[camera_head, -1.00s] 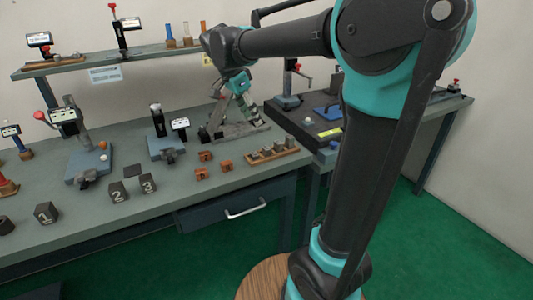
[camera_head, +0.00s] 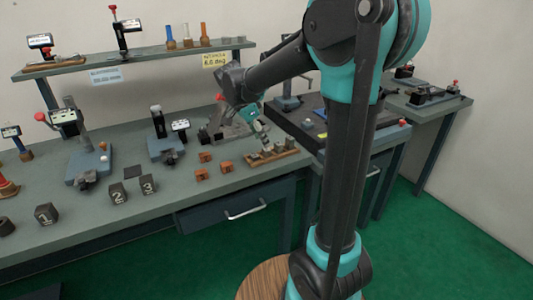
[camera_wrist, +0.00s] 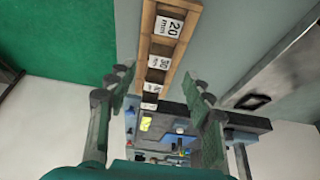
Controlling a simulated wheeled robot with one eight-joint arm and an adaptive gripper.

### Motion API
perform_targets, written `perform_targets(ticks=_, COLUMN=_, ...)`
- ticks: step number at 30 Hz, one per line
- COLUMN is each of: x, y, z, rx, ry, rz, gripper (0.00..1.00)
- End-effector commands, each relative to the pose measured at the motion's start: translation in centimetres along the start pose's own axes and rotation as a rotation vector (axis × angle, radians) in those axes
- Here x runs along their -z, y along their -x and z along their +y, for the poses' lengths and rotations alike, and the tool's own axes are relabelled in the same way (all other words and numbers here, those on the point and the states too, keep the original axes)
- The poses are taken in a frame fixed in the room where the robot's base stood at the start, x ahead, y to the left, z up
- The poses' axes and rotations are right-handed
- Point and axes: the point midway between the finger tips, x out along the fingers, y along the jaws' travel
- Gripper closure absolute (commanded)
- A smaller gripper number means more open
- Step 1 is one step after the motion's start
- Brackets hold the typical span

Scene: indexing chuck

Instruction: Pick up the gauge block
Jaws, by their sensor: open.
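Several gauge blocks sit in a row in a wooden rack (camera_head: 291,157) near the front edge of the bench. In the wrist view the rack (camera_wrist: 145,38) runs up the picture's middle. Its block labelled 20 mm (camera_wrist: 168,27) is at the top, the 30 mm block (camera_wrist: 160,63) is below it, and smaller labels follow that I cannot read. My gripper (camera_head: 264,143) is above the rack, its fingers apart. In the wrist view my open gripper (camera_wrist: 162,92) has a finger on either side of the rack, with nothing held between them.
Several orange blocks (camera_head: 201,174) lie left of the rack. A grey metal fixture (camera_head: 222,126) stands behind it. A dark plate (camera_head: 305,115) with small parts is to the right. Numbered dark blocks (camera_head: 117,193) stand at the front left.

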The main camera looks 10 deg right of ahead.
Motion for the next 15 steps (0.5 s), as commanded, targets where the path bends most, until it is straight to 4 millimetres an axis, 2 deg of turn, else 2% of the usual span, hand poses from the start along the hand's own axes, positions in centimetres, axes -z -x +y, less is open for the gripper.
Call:
perform_targets(ticks=9, x=-0.1, y=-3.9, z=0.0, rx=0.0, ry=-0.001, rz=0.0, gripper=0.48)
perform_targets(ticks=15, x=-0.1, y=-5.2, z=0.1, rx=0.0, ry=0.0, rz=0.0, gripper=0.48)
